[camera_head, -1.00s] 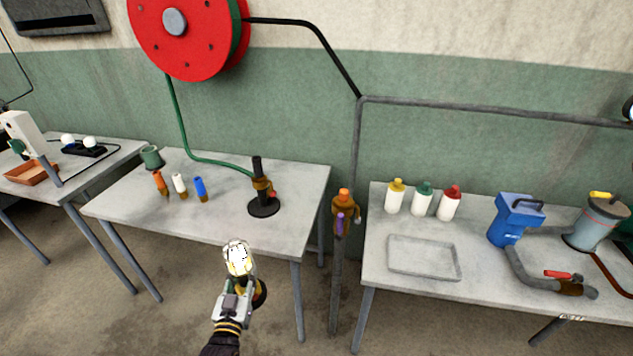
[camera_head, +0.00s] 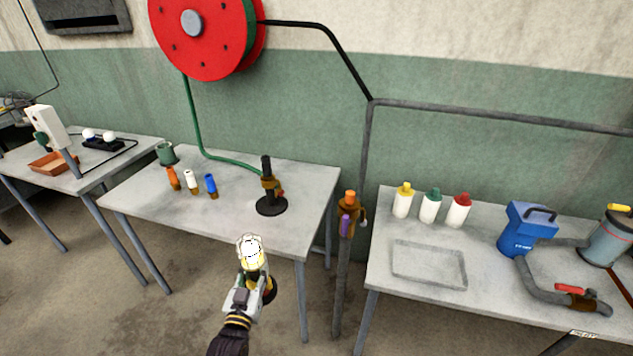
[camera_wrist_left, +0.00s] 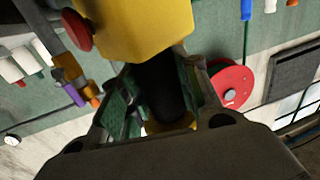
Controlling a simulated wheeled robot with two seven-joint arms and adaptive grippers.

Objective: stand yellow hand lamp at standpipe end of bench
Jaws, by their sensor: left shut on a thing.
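My left gripper (camera_head: 246,287) is shut on the yellow hand lamp and holds it in the air in front of the middle bench (camera_head: 230,215). In the head view the lamp (camera_head: 250,251) shows as a pale, glaring end with some yellow. In the left wrist view the lamp's yellow body (camera_wrist_left: 140,25), red knob and black grip are close up, with the grip between the fingers. The standpipe (camera_head: 348,225), with an orange-brass valve and a purple part, rises in the gap between the middle bench and the right bench (camera_head: 400,315). My right gripper is not seen.
The middle bench carries a black-based brass nozzle (camera_head: 270,195), several small coloured items and a green mug (camera_head: 166,153). The right bench holds bottles (camera_head: 430,207), a shallow tray (camera_head: 428,284) and a blue unit (camera_head: 525,228). The middle bench's front right is clear.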

